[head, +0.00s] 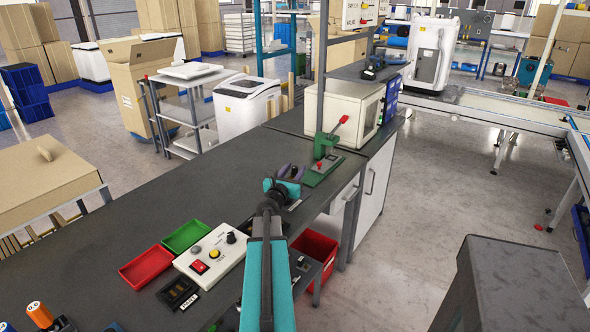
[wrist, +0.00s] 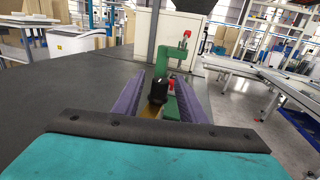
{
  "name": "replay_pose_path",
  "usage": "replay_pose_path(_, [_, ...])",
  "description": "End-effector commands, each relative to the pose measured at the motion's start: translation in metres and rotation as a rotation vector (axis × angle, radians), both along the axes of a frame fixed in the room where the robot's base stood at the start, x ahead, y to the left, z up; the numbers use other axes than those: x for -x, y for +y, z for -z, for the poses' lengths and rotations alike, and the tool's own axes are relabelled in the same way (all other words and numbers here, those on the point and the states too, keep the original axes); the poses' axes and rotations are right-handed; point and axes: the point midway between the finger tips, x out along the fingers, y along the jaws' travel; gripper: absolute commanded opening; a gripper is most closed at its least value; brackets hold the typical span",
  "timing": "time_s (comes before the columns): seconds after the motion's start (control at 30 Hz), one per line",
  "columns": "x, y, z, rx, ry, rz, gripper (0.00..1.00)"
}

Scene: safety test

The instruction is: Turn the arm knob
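A black knob (wrist: 158,91) with a white mark on its top stands upright between my fingers in the wrist view, above a yellowish part. My gripper (wrist: 156,80) is open, with a purple finger on each side of the knob and visible gaps; I see no contact. In the head view my gripper (head: 290,173) is low over the dark workbench (head: 190,187), just left of a green hand press (head: 325,146). The knob between the fingers is hard to make out there. Another black knob (head: 231,238) is on a white control box (head: 211,256), nearer to me.
The green press, with a red-tipped lever (head: 343,119), stands just beyond my fingers. A white cabinet (head: 347,107) is behind it. Red (head: 152,266) and green (head: 186,236) trays lie left of the control box. The bench left of my gripper is clear.

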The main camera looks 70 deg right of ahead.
Motion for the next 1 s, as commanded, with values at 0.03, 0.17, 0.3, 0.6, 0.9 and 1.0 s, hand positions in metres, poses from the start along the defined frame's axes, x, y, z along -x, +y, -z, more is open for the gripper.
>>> replay_pose_path(0.03, [-0.0003,-0.0035,-0.0001,0.000,0.000,0.000,0.38])
replay_pose_path(0.17, [-0.0002,-0.0063,0.0000,0.000,0.000,0.000,0.38])
replay_pose_path(0.3, [-0.0002,-0.0067,0.0002,0.000,0.000,0.000,0.38])
replay_pose_path(0.6, [-0.0004,-0.0065,0.0001,0.000,0.000,0.000,0.18])
replay_pose_path(0.9, [-0.0004,-0.0064,0.0002,0.000,0.000,-0.002,0.00])
replay_pose_path(1.0, [-0.0003,-0.0065,0.0005,0.001,-0.001,-0.006,0.00])
